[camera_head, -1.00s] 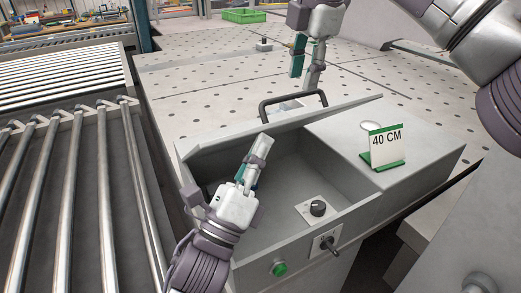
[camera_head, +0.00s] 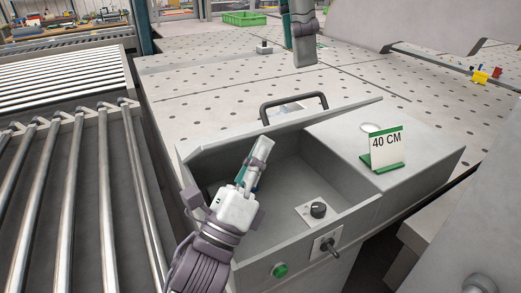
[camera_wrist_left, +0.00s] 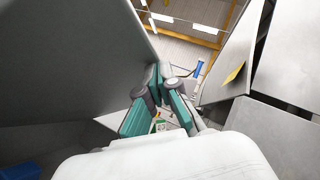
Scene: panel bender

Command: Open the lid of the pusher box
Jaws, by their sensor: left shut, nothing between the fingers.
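The grey pusher box (camera_head: 345,235) stands in the middle of the head view with its compartment uncovered. Its lid (camera_head: 225,149) stands raised along the back edge, with a black handle (camera_head: 293,100) on its far side. My left gripper (camera_head: 262,145) is shut and empty over the left part of the open compartment, in front of the lid. The left wrist view shows its fingers (camera_wrist_left: 160,88) together, beside a large grey panel.
Inside the box is a black knob (camera_head: 318,210); a lever switch (camera_head: 327,243) and green button (camera_head: 280,270) are on its front. A "40 CM" sign (camera_head: 386,144) stands on the right cover. A roller conveyor (camera_head: 75,180) lies left; the perforated table (camera_head: 210,95) lies behind.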

